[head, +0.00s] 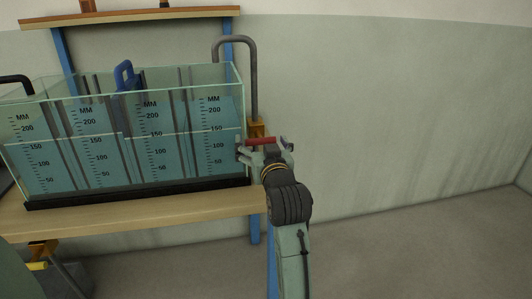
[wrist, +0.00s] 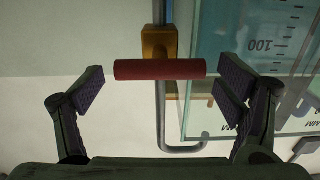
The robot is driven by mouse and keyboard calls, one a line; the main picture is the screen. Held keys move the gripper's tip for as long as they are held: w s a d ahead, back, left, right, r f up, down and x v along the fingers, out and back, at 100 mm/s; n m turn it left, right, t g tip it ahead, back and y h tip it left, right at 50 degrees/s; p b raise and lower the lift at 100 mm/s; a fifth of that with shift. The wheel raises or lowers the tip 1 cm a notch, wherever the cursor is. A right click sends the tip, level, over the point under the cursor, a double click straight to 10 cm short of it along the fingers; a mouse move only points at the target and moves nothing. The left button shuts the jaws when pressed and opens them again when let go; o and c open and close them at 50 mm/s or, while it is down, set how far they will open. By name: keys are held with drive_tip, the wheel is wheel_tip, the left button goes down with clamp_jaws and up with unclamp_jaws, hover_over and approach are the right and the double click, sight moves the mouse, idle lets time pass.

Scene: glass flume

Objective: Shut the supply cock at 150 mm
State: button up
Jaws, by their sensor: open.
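The supply cock has a brass body (head: 257,129) on a grey pipe at the tank's right end, also in the wrist view (wrist: 158,43). Its red handle (head: 260,141) lies level, crosswise to the pipe; it is large in the wrist view (wrist: 160,69). My gripper (head: 266,149) is open at the cock. In the wrist view its fingers (wrist: 161,90) stand either side of the handle's ends, with gaps and no visible contact. The glass tank (head: 120,138) holds blue-green water in its bays. The front waterline looks near the 150 marks; the exact reading is unclear.
A blue-handled gate (head: 124,76) stands in the tank. The grey supply pipe (head: 253,75) hooks over the right end wall. The wooden bench (head: 150,209) carries the tank. A yellow-handled fitting (head: 38,266) is below it. Floor and wall at right are clear.

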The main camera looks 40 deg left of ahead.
drive_tip(key=v, duration=1.1)
